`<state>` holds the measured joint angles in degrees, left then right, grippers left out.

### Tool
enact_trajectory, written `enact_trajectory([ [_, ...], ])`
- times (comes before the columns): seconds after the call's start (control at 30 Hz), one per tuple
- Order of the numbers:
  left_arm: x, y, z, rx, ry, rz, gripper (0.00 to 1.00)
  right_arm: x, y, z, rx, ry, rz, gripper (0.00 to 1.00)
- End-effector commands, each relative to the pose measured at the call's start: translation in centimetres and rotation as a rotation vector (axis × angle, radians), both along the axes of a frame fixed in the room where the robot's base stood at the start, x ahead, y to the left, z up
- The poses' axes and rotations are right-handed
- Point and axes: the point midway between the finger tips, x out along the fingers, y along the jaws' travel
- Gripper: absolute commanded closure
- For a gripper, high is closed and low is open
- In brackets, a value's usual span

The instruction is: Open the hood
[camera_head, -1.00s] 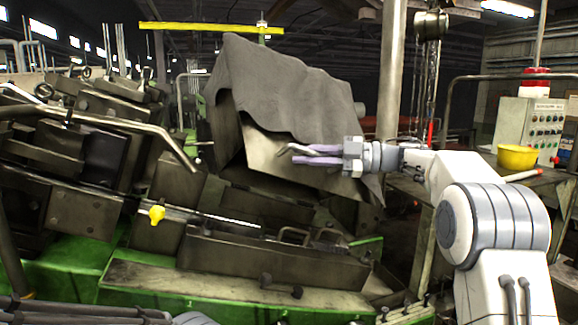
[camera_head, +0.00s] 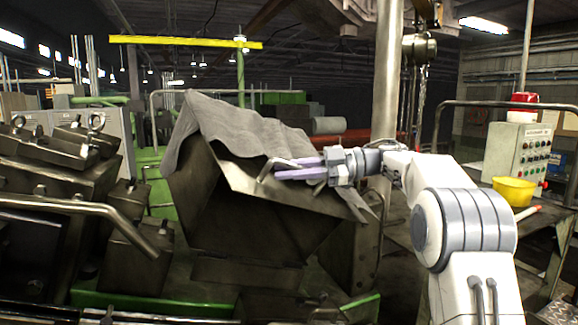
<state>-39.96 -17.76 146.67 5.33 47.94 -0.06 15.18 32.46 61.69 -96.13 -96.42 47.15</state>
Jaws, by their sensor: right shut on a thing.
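The hood (camera_head: 245,205) is a dark metal cover with angled sides in the middle of the camera_head view. A grey cloth (camera_head: 225,130) is draped over its top and right side. My right gripper (camera_head: 285,170) comes in from the right and lies against the hood's front upper edge. Its purple fingers are shut on a bent metal handle (camera_head: 266,168) at that edge. The fingers hide part of the handle. My left gripper does not show.
A control box (camera_head: 520,150) and a yellow bowl (camera_head: 514,190) stand on a bench at the right. A bent metal bar (camera_head: 100,208) and machine blocks fill the left. A grey post (camera_head: 387,80) rises behind my right arm.

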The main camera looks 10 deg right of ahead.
Motion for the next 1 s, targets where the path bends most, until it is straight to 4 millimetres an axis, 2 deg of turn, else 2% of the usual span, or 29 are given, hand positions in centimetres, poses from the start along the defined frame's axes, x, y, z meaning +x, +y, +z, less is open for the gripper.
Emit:
enact_trajectory([
  [0.37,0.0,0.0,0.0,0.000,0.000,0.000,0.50,0.1,0.0,-0.4,-0.005,0.009,0.003,1.00],
  [0.4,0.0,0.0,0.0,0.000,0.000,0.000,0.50,0.1,0.0,-0.4,-0.005,0.009,0.003,0.75],
  [0.47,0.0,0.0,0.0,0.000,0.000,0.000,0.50,0.1,0.0,-0.4,-0.005,0.009,0.003,0.53],
  [0.83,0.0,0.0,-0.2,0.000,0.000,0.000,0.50,0.0,-0.3,-0.2,-0.002,0.004,0.001,0.53],
  [1.0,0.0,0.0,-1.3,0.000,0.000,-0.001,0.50,-0.3,-2.6,-0.3,-0.003,0.002,0.000,0.53],
])
